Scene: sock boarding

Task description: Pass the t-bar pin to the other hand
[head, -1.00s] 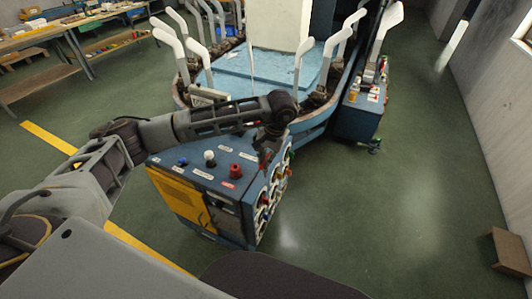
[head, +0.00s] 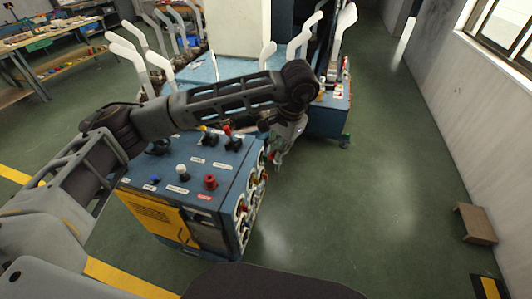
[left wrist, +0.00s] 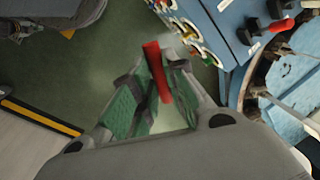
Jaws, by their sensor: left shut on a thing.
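My left gripper (head: 277,160) hangs just right of the blue control cabinet in the head view. In the left wrist view the left gripper (left wrist: 157,75) is shut on a red bar (left wrist: 157,70), which I take to be the t-bar pin. The bar stands out past the fingertips, and its far end is near the top of the jaws. The fingers have green inner pads. In the head view the pin is too small to make out clearly. My right gripper is not in view.
The blue control cabinet (head: 190,196) with knobs, levers and gauges stands left of the gripper. Behind it is the boarding machine with white leg forms (head: 128,55). A second cabinet (head: 328,115) stands at the back. A small brown box (head: 476,223) is at far right. The green floor between is clear.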

